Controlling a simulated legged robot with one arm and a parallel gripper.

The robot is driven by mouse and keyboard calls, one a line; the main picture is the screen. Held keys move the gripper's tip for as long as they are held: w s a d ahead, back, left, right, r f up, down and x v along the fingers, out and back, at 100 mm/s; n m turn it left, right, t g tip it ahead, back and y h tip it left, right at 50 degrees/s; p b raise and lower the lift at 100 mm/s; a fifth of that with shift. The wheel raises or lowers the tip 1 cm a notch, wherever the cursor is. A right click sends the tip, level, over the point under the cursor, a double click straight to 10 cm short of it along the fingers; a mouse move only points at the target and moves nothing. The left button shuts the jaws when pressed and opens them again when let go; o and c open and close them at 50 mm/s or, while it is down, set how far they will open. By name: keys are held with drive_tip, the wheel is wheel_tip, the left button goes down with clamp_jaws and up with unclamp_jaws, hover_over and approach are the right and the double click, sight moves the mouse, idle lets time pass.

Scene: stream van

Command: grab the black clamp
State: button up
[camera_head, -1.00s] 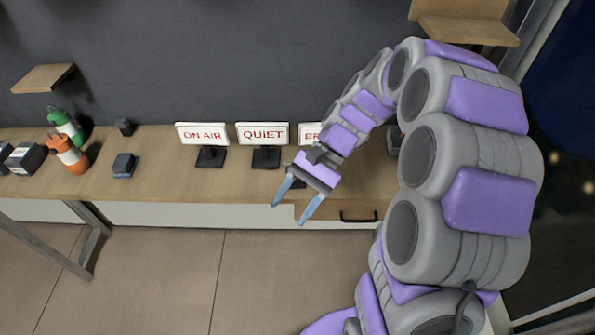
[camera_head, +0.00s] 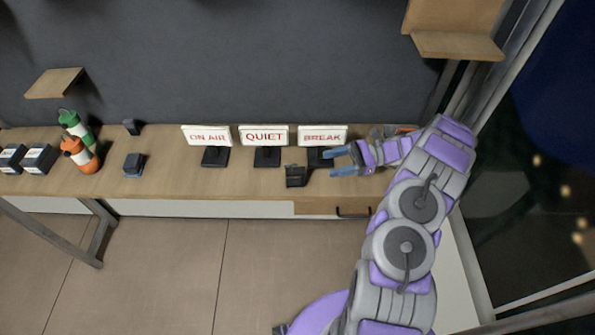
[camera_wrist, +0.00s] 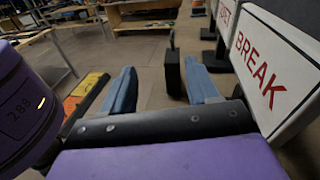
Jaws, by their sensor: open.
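The black clamp (camera_head: 296,176) sits on the wooden desk (camera_head: 230,183) near its front edge, in front of the gap between the QUIET and BREAK signs. My gripper (camera_head: 333,162) is just to its right, low over the desk, with its blue fingers apart and pointing left toward the clamp. In the wrist view, a dark upright thing that looks like the clamp (camera_wrist: 173,72) shows ahead, between my open fingers (camera_wrist: 158,65) and nearer the right one. I see no contact, and nothing is in the fingers.
The BREAK sign (camera_head: 322,135) stands close behind my fingers, its face filling the right of the wrist view. The QUIET sign (camera_head: 264,135) and ON AIR sign (camera_head: 207,136) stand further left. A drawer handle (camera_head: 353,211) is below.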

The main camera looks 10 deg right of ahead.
drive_tip(key=m+t+p, duration=0.1)
drive_tip(key=m+t, duration=0.1)
approach(292, 170)
drive_tip(key=shift+y, duration=0.3)
drive_tip(key=a, duration=0.3)
drive_tip(key=a+f, duration=0.1)
drive_tip(key=shift+w+a, duration=0.2)
drive_tip(key=shift+w, duration=0.1)
drive_tip(key=shift+w+a+f, duration=0.1)
drive_tip(key=shift+w+a, duration=0.1)
drive_tip(key=shift+a, duration=0.75)
drive_tip(key=shift+w+a, duration=0.25)
drive_tip(key=shift+a, duration=0.7)
drive_tip(key=shift+w+a+f, duration=0.1)
drive_tip(key=shift+w+a, duration=0.1)
drive_tip(key=shift+a, duration=0.8)
drive_tip(key=shift+d, duration=0.1)
clamp_jaws()
